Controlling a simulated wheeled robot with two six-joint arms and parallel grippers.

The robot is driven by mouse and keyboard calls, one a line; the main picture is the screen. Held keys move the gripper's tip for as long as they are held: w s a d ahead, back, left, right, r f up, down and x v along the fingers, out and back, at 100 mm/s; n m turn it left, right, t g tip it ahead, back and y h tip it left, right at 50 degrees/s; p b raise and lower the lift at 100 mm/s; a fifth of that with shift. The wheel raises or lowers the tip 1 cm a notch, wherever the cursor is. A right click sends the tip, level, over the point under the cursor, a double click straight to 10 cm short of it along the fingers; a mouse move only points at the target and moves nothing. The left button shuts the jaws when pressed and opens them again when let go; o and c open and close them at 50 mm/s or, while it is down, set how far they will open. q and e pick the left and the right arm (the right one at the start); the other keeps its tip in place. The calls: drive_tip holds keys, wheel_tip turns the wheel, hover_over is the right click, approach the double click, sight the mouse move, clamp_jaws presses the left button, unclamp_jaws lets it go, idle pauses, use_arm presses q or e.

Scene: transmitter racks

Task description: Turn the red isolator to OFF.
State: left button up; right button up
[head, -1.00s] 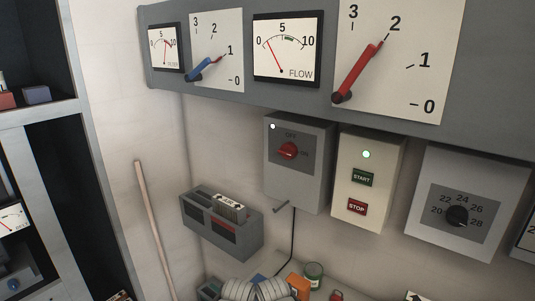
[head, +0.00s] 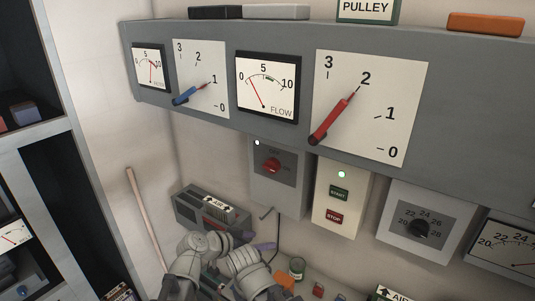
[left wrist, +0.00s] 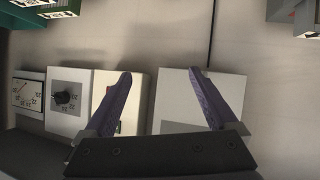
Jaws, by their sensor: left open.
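The red isolator knob (head: 272,165) is on the front of a grey wall box (head: 290,194) under the gauge panel. OFF is marked above the knob and ON at its right. The knob seems turned toward the right, ON side, but is too small to be sure. My left gripper (head: 254,242) is below that box, apart from the knob. In the left wrist view its two purple fingers (left wrist: 160,88) are spread with nothing between them. A pale box, apparently the isolator's, shows there behind the right finger; its knob is not visible. My right gripper is out of view.
A START/STOP box (head: 343,196) and a dial box (head: 426,225) hang right of the isolator. The gauge panel (head: 460,130) juts out above.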

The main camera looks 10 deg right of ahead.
use_arm(q)
drive_tip(key=w+d+r+t+h+p, duration=0.1)
drive_tip(key=w+r+t+h+p, duration=0.3)
drive_tip(key=r, duration=0.6)
drive_tip(key=t+y+b, duration=0.1)
drive_tip(key=t+y, duration=0.1)
drive_tip(key=t, duration=0.1)
approach(268, 170)
drive_tip(key=r, duration=0.1)
drive_tip(key=shift+n, duration=0.3)
drive_tip(key=shift+s+d+x, duration=0.15)
drive_tip(key=shift+x, duration=2)
drive_tip(key=shift+s+d+x, duration=0.15)
drive_tip(key=shift+x, duration=2)
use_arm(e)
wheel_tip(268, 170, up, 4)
use_arm(q)
drive_tip(key=c, duration=1.4)
drive_tip(key=shift+o, duration=0.2)
